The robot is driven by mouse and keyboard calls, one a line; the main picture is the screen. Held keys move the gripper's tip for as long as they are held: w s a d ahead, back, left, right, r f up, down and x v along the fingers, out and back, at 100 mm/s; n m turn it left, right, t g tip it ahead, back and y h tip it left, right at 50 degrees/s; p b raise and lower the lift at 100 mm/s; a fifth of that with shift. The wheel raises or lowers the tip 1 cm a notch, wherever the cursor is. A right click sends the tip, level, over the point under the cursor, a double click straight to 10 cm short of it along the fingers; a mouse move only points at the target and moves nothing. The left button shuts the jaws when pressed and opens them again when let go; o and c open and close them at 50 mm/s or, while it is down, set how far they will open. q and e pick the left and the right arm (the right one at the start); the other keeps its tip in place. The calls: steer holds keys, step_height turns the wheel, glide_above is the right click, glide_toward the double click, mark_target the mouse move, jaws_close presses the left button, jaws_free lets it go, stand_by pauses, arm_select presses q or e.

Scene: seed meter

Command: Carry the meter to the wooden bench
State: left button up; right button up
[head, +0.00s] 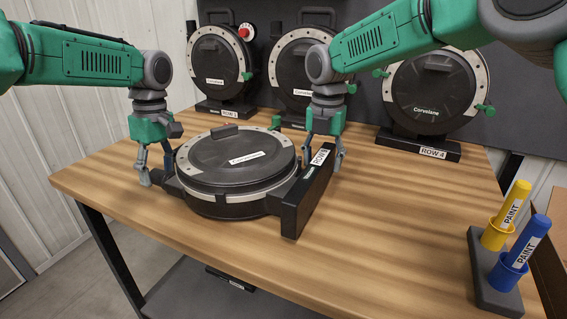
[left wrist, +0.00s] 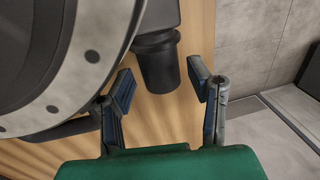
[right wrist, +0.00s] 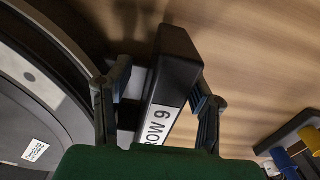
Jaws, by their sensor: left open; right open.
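The meter (head: 236,168), a round black drum with a grey rim, lies flat on the wooden bench (head: 390,220). Its black base plate (head: 296,208) stands on edge at the right, labelled ROW 9 in the right wrist view (right wrist: 160,123). My left gripper (head: 156,168) is open at the drum's left side. In the left wrist view, a black stub (left wrist: 157,62) of the meter lies between its spread fingers (left wrist: 162,90). My right gripper (head: 322,158) is open with its fingers on either side of the base plate; whether they touch it is unclear.
A holder (head: 483,262) with yellow (head: 506,215) and blue (head: 522,252) paint markers stands at the right. The bench's front middle is clear.

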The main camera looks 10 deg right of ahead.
steer(key=shift+d, duration=0.15)
step_height(320, 180, up, 12)
steer(key=shift+f, duration=0.1)
arm_select(q)
step_height(320, 180, up, 11)
steer(key=w+d, duration=0.1)
steer(key=shift+w, duration=0.25)
steer(key=shift+d, duration=0.1)
